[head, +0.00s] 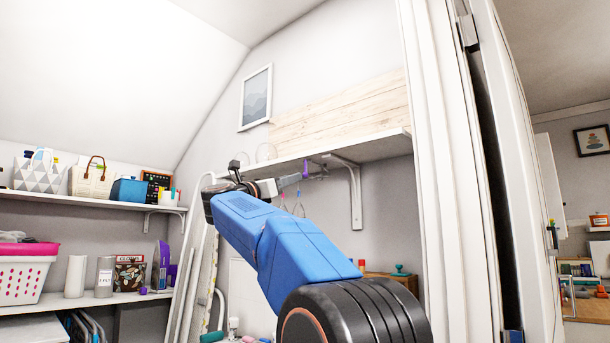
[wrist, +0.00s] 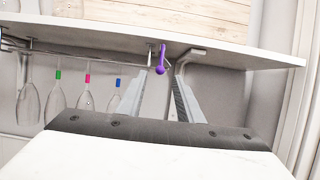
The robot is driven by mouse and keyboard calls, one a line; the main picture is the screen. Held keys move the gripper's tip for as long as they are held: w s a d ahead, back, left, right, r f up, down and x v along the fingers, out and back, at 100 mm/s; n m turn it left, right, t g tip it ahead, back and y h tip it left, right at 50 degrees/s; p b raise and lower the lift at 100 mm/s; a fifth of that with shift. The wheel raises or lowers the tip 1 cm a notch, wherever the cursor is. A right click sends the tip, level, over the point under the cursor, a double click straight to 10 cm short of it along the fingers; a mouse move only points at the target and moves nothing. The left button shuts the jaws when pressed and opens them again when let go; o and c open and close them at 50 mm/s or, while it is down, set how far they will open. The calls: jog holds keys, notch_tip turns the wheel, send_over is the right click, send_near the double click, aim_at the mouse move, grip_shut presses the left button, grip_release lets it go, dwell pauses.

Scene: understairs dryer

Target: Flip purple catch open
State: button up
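The purple catch (wrist: 162,60) is a small upright piece with a rounded lower end, just below the white shelf's front edge, by the end of a metal hanging rack (wrist: 75,50). It also shows in the head view (head: 305,169), close to my gripper's tip. My gripper (wrist: 161,76) is open, its two grey fingers pointing at the catch. In the wrist view the catch appears between the fingertips, near their ends; I cannot tell whether either finger touches it. My gripper also shows in the head view (head: 293,181), reaching up under the shelf.
Stemmed glasses with green, pink and blue tags hang at left (wrist: 57,101). The shelf (wrist: 200,45) lies just above my fingers, and a white bracket (head: 355,190) stands to the right. A white door frame (head: 440,150) is at right; storage shelves (head: 100,203) are at left.

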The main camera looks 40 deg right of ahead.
aim_at(304, 174)
jog(key=x, duration=0.9)
jog(key=shift+d+r, duration=0.1)
jog(key=shift+c, duration=0.6)
grip_shut()
